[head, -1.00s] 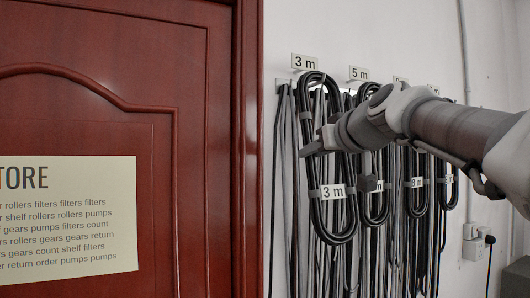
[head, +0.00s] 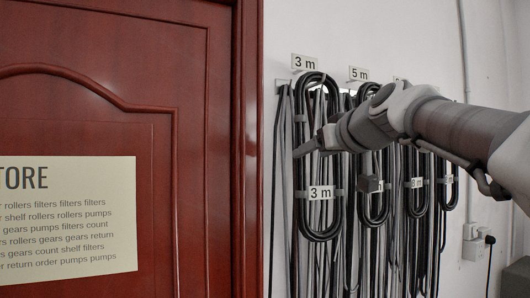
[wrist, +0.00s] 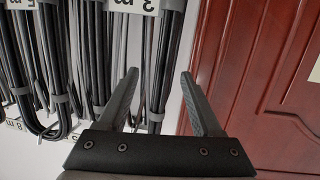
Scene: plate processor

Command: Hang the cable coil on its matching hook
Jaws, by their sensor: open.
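The black cable coil (head: 335,225) with a "3 m" tag (head: 320,193) hangs upright against the wall, its top just below the "3 m" sign (head: 306,62). The hook itself is hard to make out at the coil's top. My gripper (head: 298,152) is in front of the coil's upper half, pointing left. In the wrist view my gripper (wrist: 160,82) has its two fingers spread apart with nothing held between them. Dark cable strands show behind and beside the fingers there, and a "3 m" label (wrist: 135,5) is at the top edge.
A "5 m" sign (head: 359,73) and several other tagged coils hang to the right, close together. Loose grey and black cables hang behind. A red door (head: 110,110) stands left of the coils. A wall socket (head: 473,248) is at the far right.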

